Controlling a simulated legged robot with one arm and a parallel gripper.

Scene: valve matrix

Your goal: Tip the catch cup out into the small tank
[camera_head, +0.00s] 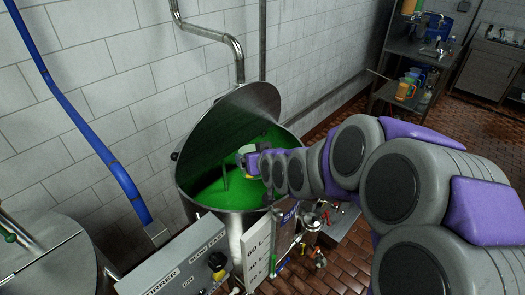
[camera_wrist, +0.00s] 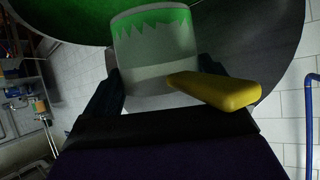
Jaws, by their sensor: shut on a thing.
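The catch cup (camera_wrist: 155,50) is a pale, translucent cup with a yellow handle (camera_wrist: 215,90). My gripper (camera_wrist: 165,88) is shut around its body, with a dark finger on each side. In the head view the cup (camera_head: 246,152) is small at the end of my arm, over the mouth of an open steel tank (camera_head: 237,222). Bright green liquid (camera_head: 215,192) lies in this tank. A jagged green edge shows on the cup's upper part in the wrist view; I cannot tell whether it is liquid inside. The cup's exact tilt is unclear.
A half-round steel lid (camera_head: 225,125) stands raised at the tank's back left. A control box (camera_head: 180,265) and small valves (camera_head: 310,222) are in front. A second tank (camera_head: 50,255) is at lower left, a blue hose (camera_head: 85,125) above it. A shelf (camera_head: 415,85) holds jugs.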

